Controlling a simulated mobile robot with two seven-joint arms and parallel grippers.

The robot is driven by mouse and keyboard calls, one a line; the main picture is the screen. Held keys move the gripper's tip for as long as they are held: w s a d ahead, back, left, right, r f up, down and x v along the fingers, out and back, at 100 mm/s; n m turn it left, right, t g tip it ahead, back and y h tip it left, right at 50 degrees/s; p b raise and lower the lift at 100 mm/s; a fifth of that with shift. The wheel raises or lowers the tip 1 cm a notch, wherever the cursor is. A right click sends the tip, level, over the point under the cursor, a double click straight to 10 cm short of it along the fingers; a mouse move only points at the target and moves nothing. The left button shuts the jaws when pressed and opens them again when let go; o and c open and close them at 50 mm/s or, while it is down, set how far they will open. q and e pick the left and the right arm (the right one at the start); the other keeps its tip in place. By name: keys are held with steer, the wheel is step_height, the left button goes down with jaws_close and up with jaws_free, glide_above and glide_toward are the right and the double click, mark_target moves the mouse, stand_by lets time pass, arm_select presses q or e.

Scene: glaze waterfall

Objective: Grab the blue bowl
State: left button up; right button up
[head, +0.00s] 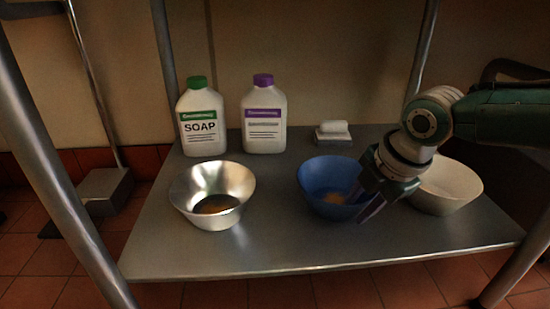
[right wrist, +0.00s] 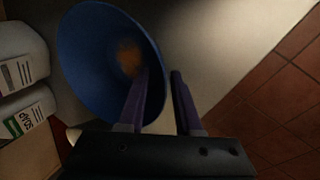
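The blue bowl (head: 325,180) stands upright on the metal shelf, right of the middle in the head view, with a small orange-brown patch inside. It also shows in the right wrist view (right wrist: 90,60). My right gripper (head: 367,207) is at the bowl's right front rim, pointing down. In the right wrist view its two purple fingers (right wrist: 162,75) stand apart, one inside the bowl and one outside, with the rim between them. No firm grip on the wall shows. My left gripper is not in view.
A white bowl (head: 447,186) stands close right of the blue bowl, partly behind my right gripper. A metal bowl (head: 213,190) is to the left. Two bottles, green-capped (head: 200,122) and purple-capped (head: 264,117), and a brush-like block (head: 333,133) stand behind. Shelf legs rise at the corners.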

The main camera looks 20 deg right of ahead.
jaws_close()
stand_by(1.2)
